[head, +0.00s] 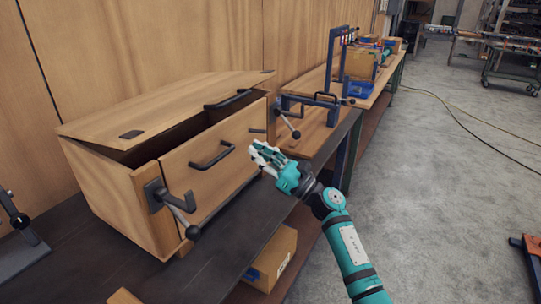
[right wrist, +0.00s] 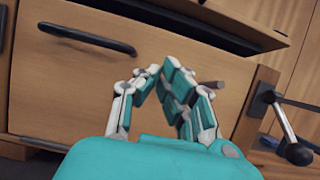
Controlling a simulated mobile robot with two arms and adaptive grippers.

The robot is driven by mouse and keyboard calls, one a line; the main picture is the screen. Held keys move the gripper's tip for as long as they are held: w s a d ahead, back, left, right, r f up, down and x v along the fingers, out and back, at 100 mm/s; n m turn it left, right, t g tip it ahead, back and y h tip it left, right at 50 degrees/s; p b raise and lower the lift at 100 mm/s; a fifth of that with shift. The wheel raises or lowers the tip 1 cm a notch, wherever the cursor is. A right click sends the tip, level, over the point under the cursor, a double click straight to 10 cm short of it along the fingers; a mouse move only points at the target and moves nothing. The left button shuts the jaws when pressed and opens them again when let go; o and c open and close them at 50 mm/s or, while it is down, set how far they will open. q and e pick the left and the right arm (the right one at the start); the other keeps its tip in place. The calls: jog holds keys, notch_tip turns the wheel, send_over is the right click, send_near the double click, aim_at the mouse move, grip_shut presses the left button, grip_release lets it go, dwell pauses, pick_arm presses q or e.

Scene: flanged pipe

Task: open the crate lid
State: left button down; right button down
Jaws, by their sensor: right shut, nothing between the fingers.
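The wooden crate (head: 105,195) stands on the dark bench. Its lid (head: 165,98) is slightly raised at the front, with a dark gap beneath it. A black handle (head: 228,99) is on the lid's front edge and another black handle (head: 212,155) is on the crate's front. Lever latches with ball knobs sit at the left (head: 160,194) and right (head: 287,118) of the front. My right gripper (head: 257,150) is shut and empty before the front's right part. In the right wrist view its fingers (right wrist: 160,72) are near the front panel; contact is unclear. My left gripper is out of view.
A dark bench top (head: 235,235) runs in front of the crate. A blue frame (head: 332,62) stands on the bench beyond it. A cardboard box (head: 272,258) sits below the bench top. The grey floor (head: 440,200) at right is mostly clear.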

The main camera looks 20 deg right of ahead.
jog(key=p+x, duration=0.1)
jog(key=x, duration=0.3)
jog(key=shift+s+r, duration=0.1)
jog(key=shift+r, duration=0.05)
notch_tip(320, 180, up, 2)
jog(key=shift+s+d+r+p, duration=0.15)
jog(key=shift+r+p, duration=0.1)
jog(key=shift+p, duration=0.65)
jog(key=shift+s+d+r, duration=0.15)
jog(key=shift+s+r, duration=0.05)
jog(key=shift+r, duration=0.25)
jog(key=shift+p, duration=0.3)
